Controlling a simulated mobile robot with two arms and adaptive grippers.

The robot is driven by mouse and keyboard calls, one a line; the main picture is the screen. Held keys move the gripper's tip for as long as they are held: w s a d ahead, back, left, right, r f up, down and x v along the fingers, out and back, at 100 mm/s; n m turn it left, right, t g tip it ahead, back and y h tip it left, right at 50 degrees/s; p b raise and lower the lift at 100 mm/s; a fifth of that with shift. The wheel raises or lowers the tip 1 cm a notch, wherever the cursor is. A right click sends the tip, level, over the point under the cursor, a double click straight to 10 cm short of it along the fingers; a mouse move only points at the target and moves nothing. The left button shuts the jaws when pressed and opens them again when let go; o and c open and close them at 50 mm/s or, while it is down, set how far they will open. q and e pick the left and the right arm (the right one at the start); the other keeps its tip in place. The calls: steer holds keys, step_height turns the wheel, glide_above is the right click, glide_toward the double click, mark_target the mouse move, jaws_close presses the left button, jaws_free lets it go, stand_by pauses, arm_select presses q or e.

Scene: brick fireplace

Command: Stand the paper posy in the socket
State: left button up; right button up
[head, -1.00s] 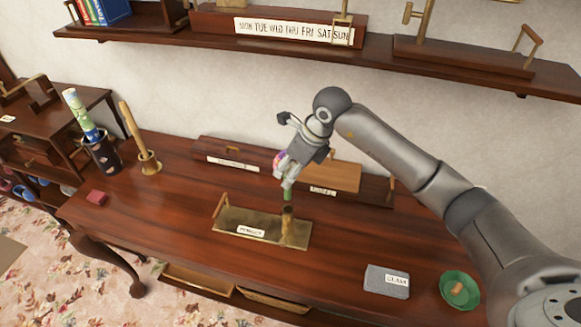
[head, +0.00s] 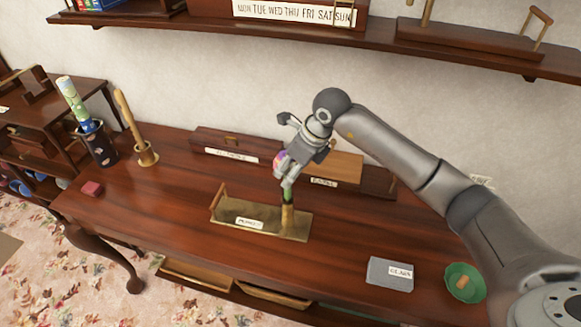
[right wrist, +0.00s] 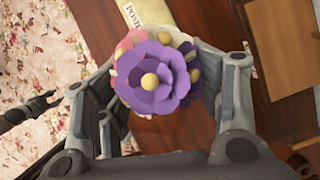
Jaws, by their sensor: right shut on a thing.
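The brass socket (head: 288,218) is an upright tube at the right end of a brass tray (head: 265,225) with a label, on the wooden desk. My right gripper (head: 287,180) is shut on the paper posy (head: 279,160), directly above the socket. The posy's green stem points down and its lower end meets the socket's mouth; I cannot tell how far it is inside. In the right wrist view the purple and pink flower head (right wrist: 152,80) sits between the fingers and hides the socket. My left gripper (right wrist: 50,100) shows small and dark at that view's left edge, its jaws unclear.
A brass handle (head: 218,202) rises at the tray's left end. Low labelled wooden boxes (head: 232,152) stand behind it. A grey block (head: 390,273) and green dish (head: 464,283) lie at the right.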

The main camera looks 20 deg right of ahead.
steer(key=shift+b, duration=0.75)
stand_by(1.2)
steer(key=shift+f+b, duration=2.25)
steer(key=shift+f, duration=0.35)
steer(key=o, duration=1.2)
steer(key=shift+r, duration=0.1)
steer(key=v, duration=1.2)
